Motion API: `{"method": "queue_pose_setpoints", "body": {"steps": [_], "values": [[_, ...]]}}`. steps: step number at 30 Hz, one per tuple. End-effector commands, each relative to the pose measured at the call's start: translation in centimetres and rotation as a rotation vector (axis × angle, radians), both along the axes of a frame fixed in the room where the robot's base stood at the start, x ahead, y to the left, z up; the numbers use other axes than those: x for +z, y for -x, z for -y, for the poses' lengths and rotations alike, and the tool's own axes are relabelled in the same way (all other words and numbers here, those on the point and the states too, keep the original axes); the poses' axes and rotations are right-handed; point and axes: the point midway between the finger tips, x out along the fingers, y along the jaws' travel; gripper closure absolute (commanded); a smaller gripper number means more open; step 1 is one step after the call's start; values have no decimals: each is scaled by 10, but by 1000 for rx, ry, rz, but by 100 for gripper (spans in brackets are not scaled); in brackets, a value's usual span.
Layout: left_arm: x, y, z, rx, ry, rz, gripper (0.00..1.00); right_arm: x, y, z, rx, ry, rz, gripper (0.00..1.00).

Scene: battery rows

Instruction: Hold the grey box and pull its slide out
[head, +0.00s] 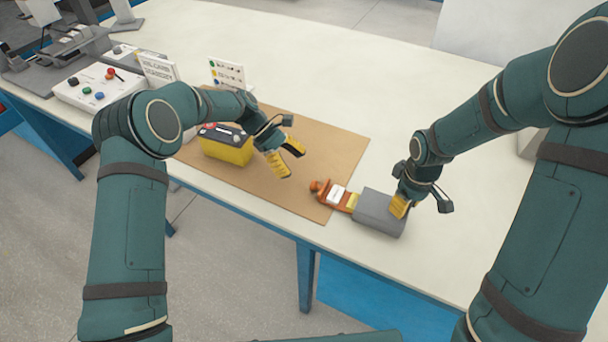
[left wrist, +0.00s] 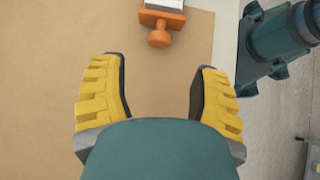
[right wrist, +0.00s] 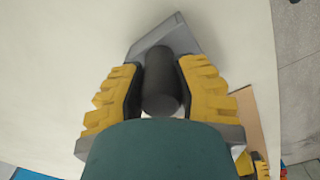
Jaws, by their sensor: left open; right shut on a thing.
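The grey box (head: 378,212) sits on the table near its front edge, right of the brown mat. Its orange slide (head: 326,196) sticks out of the left side and ends in a round orange knob (head: 315,186). A white piece and a yellowish piece lie on the slide. My right gripper (head: 400,206) is shut on the dark round handle (right wrist: 162,82) of the box. My left gripper (head: 287,161) is open and empty above the mat, up and left of the knob. In the left wrist view the knob (left wrist: 159,38) shows beyond the open fingers, apart from them.
The brown mat (head: 330,150) covers the middle of the table. A yellow and black battery (head: 227,148) stands on it behind my left forearm. A control panel with buttons (head: 95,88) and two upright cards stand at the left. The table behind the box is clear.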

Motion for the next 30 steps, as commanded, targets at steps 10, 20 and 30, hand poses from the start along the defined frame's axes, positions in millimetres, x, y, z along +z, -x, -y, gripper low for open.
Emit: {"method": "queue_pose_setpoints", "body": {"steps": [10, 20, 30], "values": [[24, -12, -21, 1, 0, 1, 38, -1, 1, 1, -1, 0, -4, 100], [24, -12, -22, 0, 0, 0, 38, -1, 1, 1, -1, 0, -4, 100], [24, -12, -21, 1, 0, 1, 38, 0, 0, 0, 0, 0, -1, 39]]}}
